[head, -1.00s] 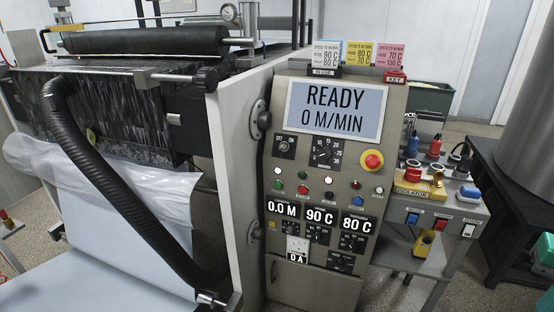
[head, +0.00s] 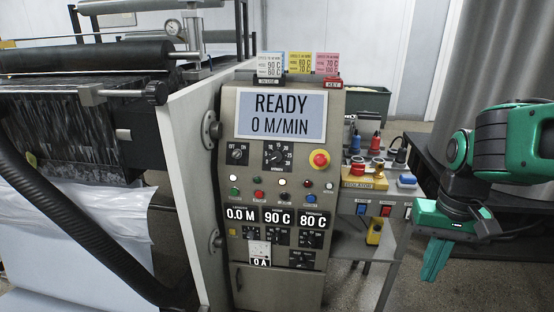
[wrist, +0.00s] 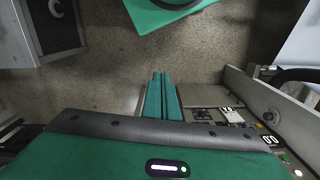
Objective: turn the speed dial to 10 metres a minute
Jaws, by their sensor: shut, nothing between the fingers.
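The speed dial (head: 279,155) is a black knob on a dark scale plate, on the upper part of the grey control panel (head: 228,190). The display (head: 281,114) above it reads READY, 0 M/MIN. The dial's pointer is too small to read surely. My gripper (head: 432,278) is at the right of the head view, apart from the panel, pointing down with its green fingers together and empty. In the wrist view the shut fingers (wrist: 162,78) point over the floor, and part of the panel (wrist: 235,121) shows at the right.
A red emergency button (head: 319,159) on a yellow ring sits right of the dial. An on/off switch (head: 237,154) is to its left. Blue, yellow and pink cards (head: 300,63) stand on top. A side bench with an isolator (head: 364,183) lies between panel and gripper.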

